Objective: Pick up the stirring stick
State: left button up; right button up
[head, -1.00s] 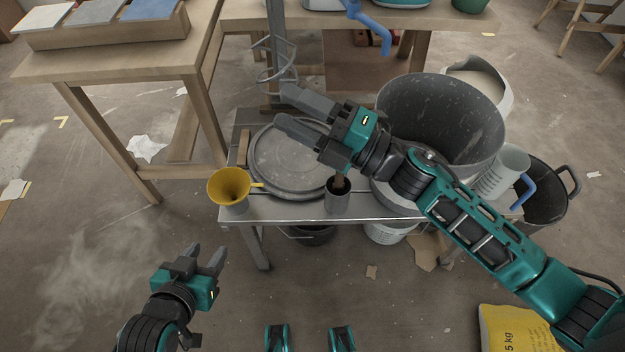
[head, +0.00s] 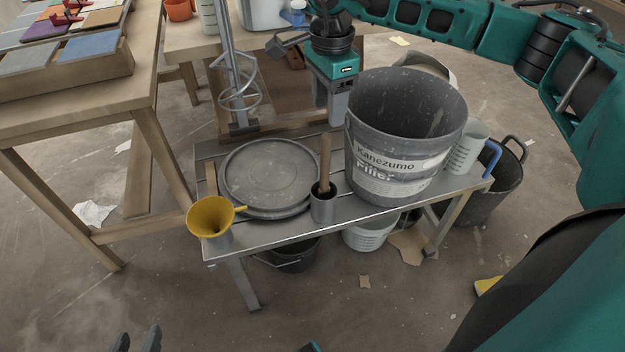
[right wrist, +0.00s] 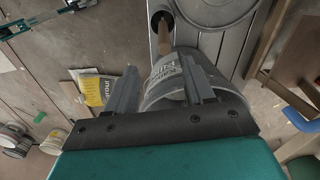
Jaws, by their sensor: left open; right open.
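The stirring stick (head: 325,158) is a brown wooden stick standing nearly upright in a small grey metal cup (head: 323,206) on the metal bench. In the right wrist view the stick (right wrist: 164,36) shows at the top, with its lower end in the cup. My right gripper (head: 305,82) is open and empty, behind and above the stick, just left of the big bucket's rim; it does not touch the stick. Its two fingers also show in the right wrist view (right wrist: 161,76). My left gripper (head: 137,341) is open and empty at the bottom edge, mostly cut off.
A large grey bucket (head: 397,165) stands right of the cup. A round grey lid (head: 268,175) lies left of it, with a yellow funnel (head: 211,218) at the bench's left end. A mixer whisk (head: 238,92) stands behind. A wooden table (head: 75,95) is at left.

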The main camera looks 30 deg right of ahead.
aim_at(326, 150)
notch_tip(326, 150, down, 7)
jog(key=shift+d+r+b, duration=0.1)
jog(key=shift+b, duration=0.5)
jog(key=f, duration=0.2)
jog(key=f+b, duration=0.1)
jog(key=f, duration=0.2)
jog(key=shift+w+f, duration=0.35)
jog(key=shift+f, duration=0.05)
jog(key=shift+d, duration=0.1)
grip_shut()
